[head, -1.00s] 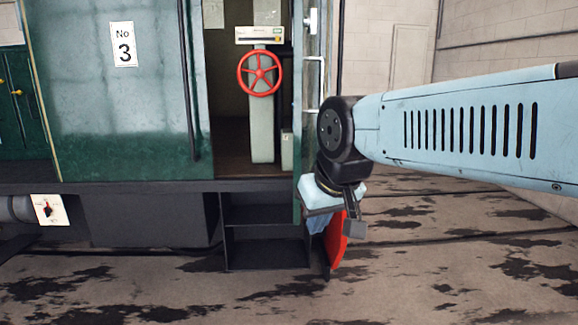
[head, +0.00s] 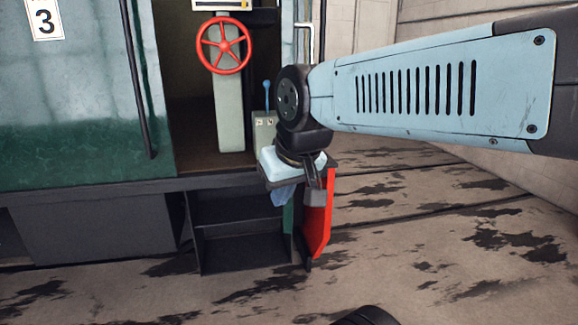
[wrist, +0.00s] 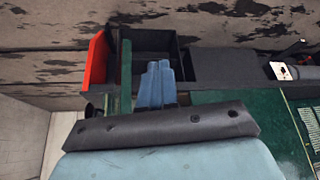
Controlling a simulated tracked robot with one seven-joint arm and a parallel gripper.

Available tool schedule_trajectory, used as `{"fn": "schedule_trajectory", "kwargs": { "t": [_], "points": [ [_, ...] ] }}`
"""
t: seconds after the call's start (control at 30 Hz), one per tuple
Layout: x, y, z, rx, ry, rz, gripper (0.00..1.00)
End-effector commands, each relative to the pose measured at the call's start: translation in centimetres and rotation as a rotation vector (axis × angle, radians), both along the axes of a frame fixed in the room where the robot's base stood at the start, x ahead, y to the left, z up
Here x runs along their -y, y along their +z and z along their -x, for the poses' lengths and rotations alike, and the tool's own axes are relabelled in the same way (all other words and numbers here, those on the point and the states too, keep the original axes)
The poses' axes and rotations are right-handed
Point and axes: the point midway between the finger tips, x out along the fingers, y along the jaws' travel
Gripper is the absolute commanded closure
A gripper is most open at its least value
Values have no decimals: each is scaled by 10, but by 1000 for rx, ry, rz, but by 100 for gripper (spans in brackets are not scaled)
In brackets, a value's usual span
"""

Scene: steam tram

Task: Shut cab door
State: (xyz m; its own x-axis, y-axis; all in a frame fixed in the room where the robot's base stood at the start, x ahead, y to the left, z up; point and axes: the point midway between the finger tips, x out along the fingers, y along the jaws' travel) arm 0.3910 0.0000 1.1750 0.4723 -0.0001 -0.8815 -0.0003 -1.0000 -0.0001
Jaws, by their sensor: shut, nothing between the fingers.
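The cab door (head: 288,217) is a narrow green strip, seen almost edge-on at the right of the doorway. It stands open; my arm covers much of it. A pale grab handle (head: 311,43) shows above my arm. In the wrist view the door (wrist: 125,72) runs just left of my fingers. My gripper (head: 283,194) is shut and empty, its blue fingers pointing down in front of the steps. In the wrist view my gripper (wrist: 158,82) is close beside the door on the steps' side; I cannot tell whether they touch.
Dark steps (head: 235,213) sit below the open doorway, with a red panel (head: 318,215) at their right. Inside the cab are a red handwheel (head: 223,43) on a pale column and a blue-topped lever (head: 267,95). Stained floor (head: 430,255) at the right is clear.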

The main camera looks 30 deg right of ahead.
Motion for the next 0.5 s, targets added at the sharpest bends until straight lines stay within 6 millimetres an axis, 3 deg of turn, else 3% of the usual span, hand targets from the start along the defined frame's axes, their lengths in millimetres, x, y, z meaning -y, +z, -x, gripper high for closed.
{"fn": "schedule_trajectory", "kwargs": {
  "t": [0.27, 0.5],
  "points": [
    [5, 1, -5, -32, -19, -22, 100],
    [30, 5, -32, -190, -114, -168, 100]
  ]
}}
